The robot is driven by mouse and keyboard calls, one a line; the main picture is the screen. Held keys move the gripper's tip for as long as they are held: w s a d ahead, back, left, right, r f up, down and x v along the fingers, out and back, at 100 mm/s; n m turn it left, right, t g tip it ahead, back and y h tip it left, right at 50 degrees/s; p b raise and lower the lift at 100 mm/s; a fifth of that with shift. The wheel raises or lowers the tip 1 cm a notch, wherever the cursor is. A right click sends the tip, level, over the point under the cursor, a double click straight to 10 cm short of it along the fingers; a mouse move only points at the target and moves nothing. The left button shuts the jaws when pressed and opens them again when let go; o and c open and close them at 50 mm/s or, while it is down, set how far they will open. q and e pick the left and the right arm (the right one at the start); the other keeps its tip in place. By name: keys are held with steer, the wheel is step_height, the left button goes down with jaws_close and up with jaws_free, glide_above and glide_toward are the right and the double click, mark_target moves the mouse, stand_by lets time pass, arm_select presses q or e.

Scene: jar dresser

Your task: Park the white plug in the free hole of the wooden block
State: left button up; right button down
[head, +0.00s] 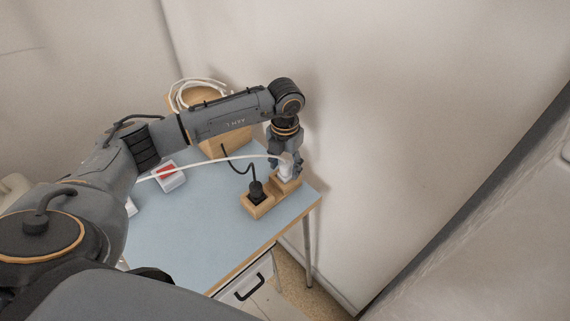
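The wooden block (250,211) stands near the right front corner of the blue table top. A black plug (256,192) with a black cord stands in its left end. The white plug (286,168) is over the block's right end, with its white cord running off to the left. My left gripper (286,164) points down around the white plug, and its fingers appear shut on it. I cannot tell whether the plug sits in the hole or just above it. The hole itself is hidden. My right gripper is not in view.
A white box with a red top (168,174) lies on the table (210,222) left of the block. A wooden container (214,147) with a coiled white cable stands at the back, partly behind my arm. A wall rises close at the right. The table's front middle is clear.

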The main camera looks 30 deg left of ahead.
arm_select(q)
steer(key=shift+r, duration=0.1)
steer(key=shift+r, duration=0.2)
step_height(320, 180, up, 12)
steer(key=b, duration=0.2)
steer(key=shift+f, duration=0.15)
stand_by(0.4)
